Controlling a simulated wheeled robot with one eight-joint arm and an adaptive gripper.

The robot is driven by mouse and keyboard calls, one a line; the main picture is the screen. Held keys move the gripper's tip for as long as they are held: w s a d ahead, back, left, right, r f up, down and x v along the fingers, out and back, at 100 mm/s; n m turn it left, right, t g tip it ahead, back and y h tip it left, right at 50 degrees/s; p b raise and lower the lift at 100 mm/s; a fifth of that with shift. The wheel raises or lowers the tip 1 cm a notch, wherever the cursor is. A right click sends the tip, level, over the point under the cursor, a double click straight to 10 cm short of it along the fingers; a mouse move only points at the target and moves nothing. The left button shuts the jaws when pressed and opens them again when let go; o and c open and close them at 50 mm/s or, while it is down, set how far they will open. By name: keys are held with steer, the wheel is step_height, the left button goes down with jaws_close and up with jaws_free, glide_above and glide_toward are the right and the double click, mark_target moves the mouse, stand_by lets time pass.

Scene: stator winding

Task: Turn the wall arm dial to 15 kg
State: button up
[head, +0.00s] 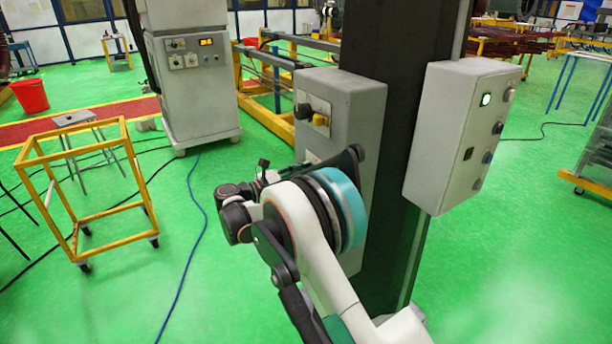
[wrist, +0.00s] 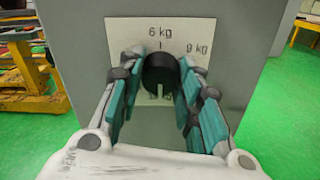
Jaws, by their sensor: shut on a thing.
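In the wrist view the black round dial (wrist: 160,72) sits on a pale scale plate (wrist: 121,32) on a grey box face. "6 kg" reads above the dial and "9 kg" to its upper right. A label below the dial is partly covered and its number is unclear. A pale line on the dial's lower part points down toward that label. My gripper (wrist: 162,78) is shut on the dial, with teal-padded fingers on its left and right sides. In the head view my arm hides the gripped dial; the grey box (head: 350,95) stands behind my wrist.
A dark column (head: 400,90) carries a second grey box (head: 455,130) with a lit green button. A yellow frame cart (head: 90,215) stands left, with open green floor between.

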steer(key=shift+f, duration=0.1)
steer(key=o, duration=1)
steer(key=shift+o, duration=0.2)
steer(key=v, duration=1.2)
